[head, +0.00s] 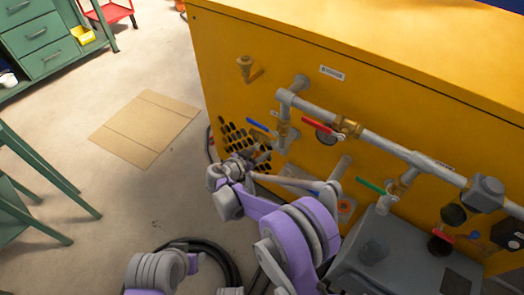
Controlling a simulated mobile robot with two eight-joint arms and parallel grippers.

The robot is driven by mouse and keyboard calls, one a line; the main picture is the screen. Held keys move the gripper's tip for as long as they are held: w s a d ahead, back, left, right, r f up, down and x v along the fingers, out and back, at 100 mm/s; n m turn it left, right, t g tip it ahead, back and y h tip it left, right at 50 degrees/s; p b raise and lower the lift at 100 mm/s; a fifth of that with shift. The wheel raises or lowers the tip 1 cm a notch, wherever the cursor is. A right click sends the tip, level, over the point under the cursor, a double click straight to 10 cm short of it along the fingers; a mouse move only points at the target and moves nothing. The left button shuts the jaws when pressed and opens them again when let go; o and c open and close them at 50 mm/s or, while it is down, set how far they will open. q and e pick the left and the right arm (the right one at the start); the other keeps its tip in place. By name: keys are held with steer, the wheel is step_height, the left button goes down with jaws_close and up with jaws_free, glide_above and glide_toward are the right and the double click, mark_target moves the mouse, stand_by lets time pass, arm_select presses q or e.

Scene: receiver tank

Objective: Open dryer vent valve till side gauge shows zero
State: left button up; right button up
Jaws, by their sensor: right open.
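A yellow cabinet (222,80) carries a grey pipe run (385,146) with several coloured valve levers. A blue lever (261,126) is at the left drop pipe, a red lever (318,125) by a brass valve, and a green lever (369,186) further right. I cannot tell which one is the dryer vent valve. A dark round fitting (453,215) at the right may be a gauge; no dial reading is legible. My right gripper (262,154) is open, just below the blue lever and in front of the vent holes, apparently empty. My left gripper is out of view; only part of that arm shows.
A grey box-shaped unit (350,262) stands against the cabinet at the lower right. Black hoses (225,253) lie on the floor below my arms. A flat cardboard sheet (145,127) and a green workbench (40,45) are at the left, with open floor between.

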steer(key=shift+w+d+f, duration=0.25)
steer(key=shift+w+d, duration=0.15)
steer(key=shift+w, duration=0.1)
jaws_close()
stand_by(1.2)
